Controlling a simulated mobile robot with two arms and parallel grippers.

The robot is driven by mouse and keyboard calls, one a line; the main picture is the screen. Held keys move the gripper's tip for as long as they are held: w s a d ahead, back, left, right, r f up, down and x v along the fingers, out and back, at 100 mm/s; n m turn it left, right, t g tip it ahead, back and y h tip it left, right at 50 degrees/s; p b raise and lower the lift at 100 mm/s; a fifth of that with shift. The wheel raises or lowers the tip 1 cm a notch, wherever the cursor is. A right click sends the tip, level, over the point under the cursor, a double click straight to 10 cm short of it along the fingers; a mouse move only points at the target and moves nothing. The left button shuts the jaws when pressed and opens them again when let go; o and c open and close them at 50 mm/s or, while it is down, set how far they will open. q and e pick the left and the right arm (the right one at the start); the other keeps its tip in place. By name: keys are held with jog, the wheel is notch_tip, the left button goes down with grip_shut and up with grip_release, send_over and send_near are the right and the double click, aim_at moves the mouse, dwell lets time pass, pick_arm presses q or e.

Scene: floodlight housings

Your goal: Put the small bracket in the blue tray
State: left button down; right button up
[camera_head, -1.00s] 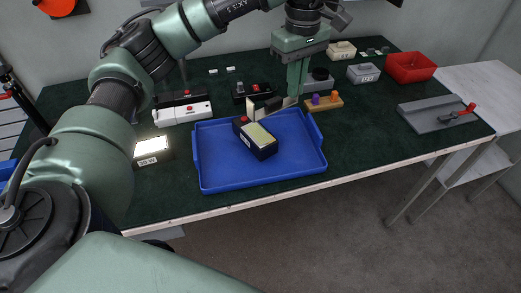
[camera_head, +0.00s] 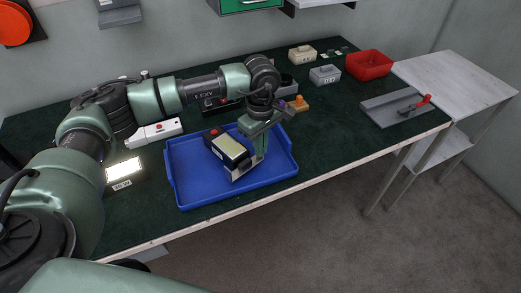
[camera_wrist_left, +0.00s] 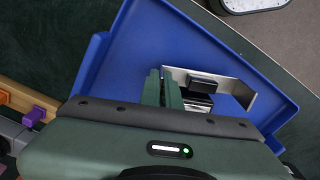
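The blue tray (camera_head: 180,195) lies on the green work surface; it also fills much of the left wrist view (camera_wrist_left: 130,45). My left gripper (camera_head: 261,152) points down over the tray's right part. Its green fingers (camera_wrist_left: 161,80) are close together, shut on one end of the small bracket (camera_head: 240,171), a pale metal angle with a dark block on it. The bracket (camera_wrist_left: 245,97) is inside the tray's outline; I cannot tell whether it touches the floor. A black housing with a pale yellow panel (camera_head: 230,147) is in the tray, close beside the bracket. My right gripper is not in view.
A white unit (camera_head: 155,132) and a lit lamp (camera_head: 123,170) are left of the tray. Orange and purple pieces (camera_head: 298,103) stand behind it. Grey box (camera_head: 325,75), red bin (camera_head: 369,65) and grey plate (camera_head: 396,107) are farther right. The surface right of the tray is clear.

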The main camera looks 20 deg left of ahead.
pick_arm(q)
notch_tip(320, 180, down, 2)
jog(key=shift+f, duration=0.1)
jog(key=shift+f, duration=0.2)
jog(key=c, duration=1.7)
grip_release()
jog(key=shift+o, duration=0.3)
jog(key=shift+r, duration=0.1)
